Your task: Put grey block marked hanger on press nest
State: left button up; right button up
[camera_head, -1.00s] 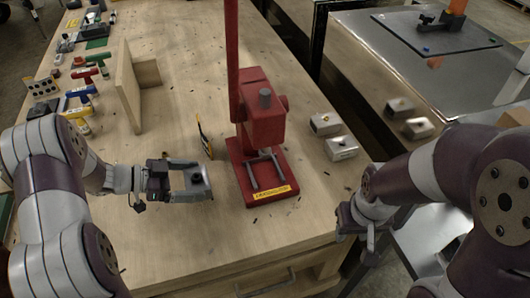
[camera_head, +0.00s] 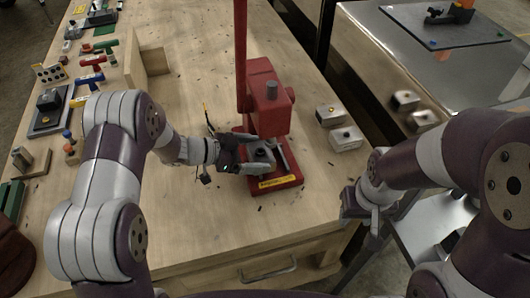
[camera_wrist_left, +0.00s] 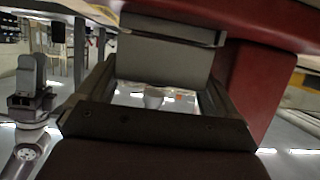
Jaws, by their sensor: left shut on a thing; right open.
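My left gripper (camera_head: 238,160) is shut on a grey block (camera_head: 259,158) with a dark round spot on top. The block is over the front of the red press base (camera_head: 275,183), at the press nest (camera_head: 284,158), whose grey rails are partly covered by block and gripper. Whether the block touches the nest is hard to tell. In the left wrist view the grey block (camera_wrist_left: 165,62) shows between the fingers, close to the red press. No marking on it is readable. My right gripper (camera_head: 360,210) is open and empty beyond the table's right edge.
The red press column (camera_head: 268,105) rises just behind the nest. Two grey blocks (camera_head: 330,114) (camera_head: 346,138) stand right of the press. A small dark upright item (camera_head: 208,118) stands left of it. A wooden bracket (camera_head: 130,75) stands further back left.

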aim_at(261, 151)
pick_arm(q)
jog(key=d, duration=0.1)
jog(key=w+d, duration=0.1)
jog(key=d, duration=0.1)
jog(key=shift+f, duration=0.3)
jog(key=shift+s+a+f, duration=0.1)
jog(key=shift+s+f, duration=0.1)
jog(key=shift+f, duration=0.3)
jog(key=c, duration=0.3)
jog(key=o, duration=1.3)
jog(key=shift+f, duration=0.1)
jog(key=shift+o, duration=0.3)
jog(key=shift+w, duration=0.1)
